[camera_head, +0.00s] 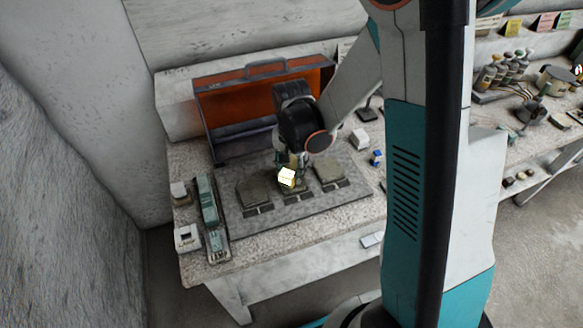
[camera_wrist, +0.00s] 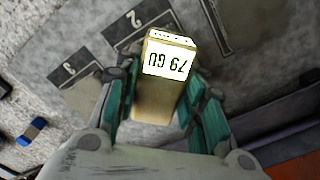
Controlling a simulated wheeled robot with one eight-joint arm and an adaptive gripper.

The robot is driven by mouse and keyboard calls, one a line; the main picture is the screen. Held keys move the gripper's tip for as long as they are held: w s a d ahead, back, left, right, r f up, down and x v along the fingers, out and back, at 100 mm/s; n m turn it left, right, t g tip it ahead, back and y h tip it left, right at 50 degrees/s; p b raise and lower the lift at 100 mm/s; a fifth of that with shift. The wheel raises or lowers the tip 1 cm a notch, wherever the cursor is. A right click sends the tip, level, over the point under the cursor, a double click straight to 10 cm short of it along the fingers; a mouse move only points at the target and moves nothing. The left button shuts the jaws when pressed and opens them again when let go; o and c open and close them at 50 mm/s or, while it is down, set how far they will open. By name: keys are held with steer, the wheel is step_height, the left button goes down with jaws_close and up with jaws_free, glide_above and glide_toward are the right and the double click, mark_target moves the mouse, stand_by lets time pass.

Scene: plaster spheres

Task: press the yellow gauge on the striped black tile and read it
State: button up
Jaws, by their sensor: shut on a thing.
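The yellow gauge (camera_wrist: 157,100) is between the teal fingers of my gripper (camera_wrist: 162,98) in the wrist view. Its bright white display shows dark characters upside down; I cannot read them surely. In the head view the gauge (camera_head: 287,178) glows under my gripper (camera_head: 289,164), at the middle of three dark square tiles. The left tile (camera_head: 254,191) and right tile (camera_head: 329,171) are bare. The middle tile is mostly hidden by gauge and gripper. No stripes can be made out. I cannot tell whether the gauge touches the tile.
The tiles sit on a grey board (camera_head: 350,205) with small labels; the wrist view shows plates numbered 2 (camera_wrist: 138,22) and 3 (camera_wrist: 75,72). An open orange-lined case (camera_head: 228,108) stands behind. A green device (camera_head: 208,203) lies left. A white block (camera_head: 360,138) and blue-white item (camera_head: 377,158) stand right.

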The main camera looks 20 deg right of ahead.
steer(key=shift+f+b, duration=0.55)
steer(key=shift+b, duration=0.1)
stand_by(2.1)
steer(key=shift+r+p, duration=2.35)
steer(key=shift+r, duration=1.2)
